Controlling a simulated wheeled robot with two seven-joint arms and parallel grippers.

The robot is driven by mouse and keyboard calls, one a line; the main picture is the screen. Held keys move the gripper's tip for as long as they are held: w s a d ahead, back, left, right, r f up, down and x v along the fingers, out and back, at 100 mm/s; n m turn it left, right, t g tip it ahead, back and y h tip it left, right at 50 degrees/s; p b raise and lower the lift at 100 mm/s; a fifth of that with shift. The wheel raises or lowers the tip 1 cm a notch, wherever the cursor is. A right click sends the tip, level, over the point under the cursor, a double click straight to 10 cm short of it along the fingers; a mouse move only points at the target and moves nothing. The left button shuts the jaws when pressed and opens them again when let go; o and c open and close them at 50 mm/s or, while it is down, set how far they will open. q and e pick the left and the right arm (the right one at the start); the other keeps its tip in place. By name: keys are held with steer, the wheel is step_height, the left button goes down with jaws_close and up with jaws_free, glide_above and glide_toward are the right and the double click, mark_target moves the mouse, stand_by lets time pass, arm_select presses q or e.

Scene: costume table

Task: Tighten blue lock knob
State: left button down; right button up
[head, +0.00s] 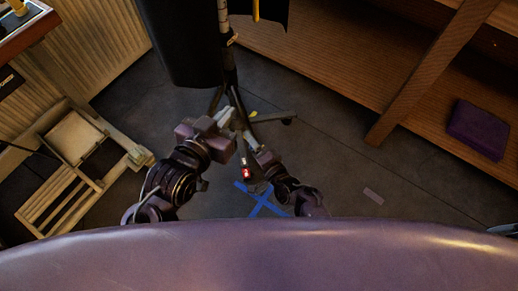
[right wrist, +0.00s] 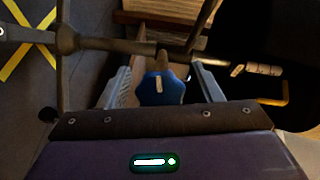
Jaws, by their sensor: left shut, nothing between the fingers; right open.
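The blue lock knob (right wrist: 162,88) shows in the right wrist view, on a dark metal rod or tube of the stand. My right gripper (right wrist: 162,84) is open, with one finger on each side of the knob and visible gaps between. In the head view my right gripper (head: 247,138) is by the stand's lower pole (head: 231,75). I cannot make out the knob there. My left gripper (head: 229,116) is shut and empty, just above the right one in the picture and close to the pole.
A dark garment (head: 185,45) hangs beside the pole. The stand's legs (head: 275,117) spread over the grey floor. A slatted wooden piece (head: 60,205) stands at left. A wooden shelf (head: 350,75) with a purple folded item (head: 478,130) is at right. Blue tape (head: 261,200) marks the floor.

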arm_select(q)
steer(key=s+a+f+g+y+p, duration=0.2)
steer(key=s+f+g+y, duration=0.1)
steer(key=s+f+g, duration=0.5)
step_height(320, 180, down, 5)
steer(key=shift+s+a+r, duration=0.15)
steer(key=shift+s+a, duration=0.15)
steer(key=shift+s, duration=0.85)
arm_select(e)
steer(key=v, duration=0.7)
steer(key=shift+s+d, duration=0.15)
steer(key=shift+s, duration=0.05)
